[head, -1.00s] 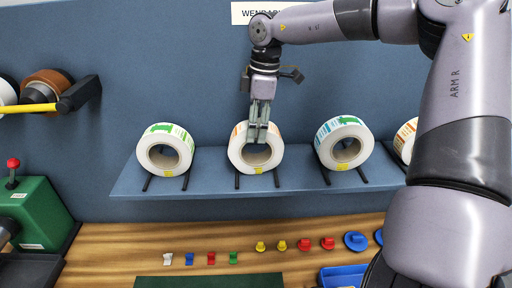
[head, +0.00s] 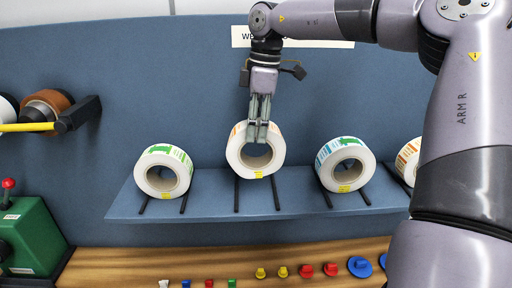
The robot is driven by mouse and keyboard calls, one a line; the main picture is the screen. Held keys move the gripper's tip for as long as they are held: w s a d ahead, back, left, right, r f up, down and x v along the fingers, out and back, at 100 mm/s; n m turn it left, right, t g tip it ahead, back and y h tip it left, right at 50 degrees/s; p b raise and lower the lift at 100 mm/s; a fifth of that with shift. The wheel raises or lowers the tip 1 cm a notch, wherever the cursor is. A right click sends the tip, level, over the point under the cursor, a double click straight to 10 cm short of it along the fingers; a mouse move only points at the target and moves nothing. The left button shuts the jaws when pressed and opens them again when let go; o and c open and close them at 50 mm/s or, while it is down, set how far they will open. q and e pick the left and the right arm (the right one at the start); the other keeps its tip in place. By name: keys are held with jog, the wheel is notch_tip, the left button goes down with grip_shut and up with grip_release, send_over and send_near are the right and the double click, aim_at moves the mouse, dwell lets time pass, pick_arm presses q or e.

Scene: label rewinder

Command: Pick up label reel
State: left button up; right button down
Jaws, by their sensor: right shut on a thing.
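A white label reel (head: 256,166) with orange print and a yellow tag hangs from my right gripper (head: 259,135), slightly above its shelf rails. The gripper points down, with its fingers shut on the upper part of the reel's ring. A reel with green print (head: 164,172) rests on rails to the left. A reel with blue and green print (head: 345,165) rests on rails to the right. Another reel with orange print (head: 408,160) is partly hidden behind my right arm. My left gripper is not in view.
The blue shelf (head: 220,207) holds the reels in front of a blue back panel. Below, a wooden bench (head: 130,264) carries small coloured knobs and clips. A green machine (head: 32,239) and a yellow rod (head: 28,127) are at the left.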

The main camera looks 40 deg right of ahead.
notch_tip(320, 180, up, 14)
jog(key=shift+r, duration=0.2)
dwell(0.9)
